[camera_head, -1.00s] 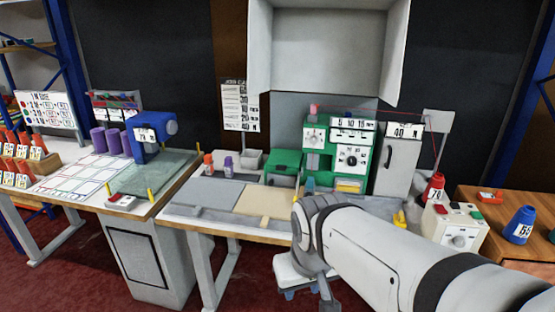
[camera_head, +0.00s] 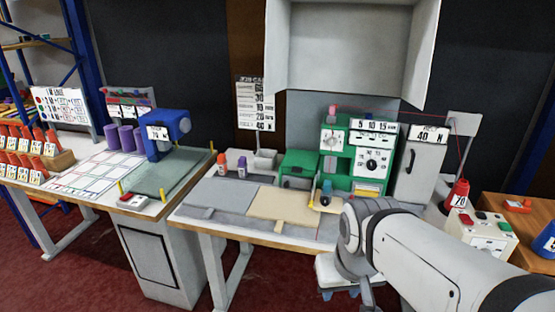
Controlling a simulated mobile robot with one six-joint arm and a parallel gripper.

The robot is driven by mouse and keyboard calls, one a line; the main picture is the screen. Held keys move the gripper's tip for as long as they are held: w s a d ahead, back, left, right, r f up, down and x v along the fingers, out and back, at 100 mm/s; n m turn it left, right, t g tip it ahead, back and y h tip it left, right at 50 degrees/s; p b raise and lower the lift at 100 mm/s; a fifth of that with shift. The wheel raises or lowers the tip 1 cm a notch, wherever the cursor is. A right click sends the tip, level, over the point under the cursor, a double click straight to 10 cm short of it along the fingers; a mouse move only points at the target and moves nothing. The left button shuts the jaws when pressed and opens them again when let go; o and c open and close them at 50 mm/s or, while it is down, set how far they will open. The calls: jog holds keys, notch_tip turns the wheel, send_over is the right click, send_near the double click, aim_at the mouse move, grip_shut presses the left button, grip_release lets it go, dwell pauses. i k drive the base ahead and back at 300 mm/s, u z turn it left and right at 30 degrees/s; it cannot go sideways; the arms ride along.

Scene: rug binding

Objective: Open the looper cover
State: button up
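The green sewing machine (camera_head: 340,143) stands on the workbench right of centre, with dials and a number strip on its front. A grey upright panel with a dark handle (camera_head: 420,165) is at its right, under a "40 N" label. A low green box (camera_head: 298,167) with a small dark handle is at its left. Both look closed; I cannot tell for certain which is the looper cover. My arm comes in from the lower right and bends down in front of the bench. My gripper is not visible, and my arm hides the bench's front right part.
A grey open-fronted hood (camera_head: 350,55) hangs above the machine. A control box (camera_head: 482,232) and a red cone (camera_head: 458,194) stand at the right. Grey and beige plates (camera_head: 282,207) lie on the bench front. A blue machine (camera_head: 165,133) stands on the left table.

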aim_at(299, 161)
jog(key=i, duration=0.9)
jog(key=z, duration=0.05)
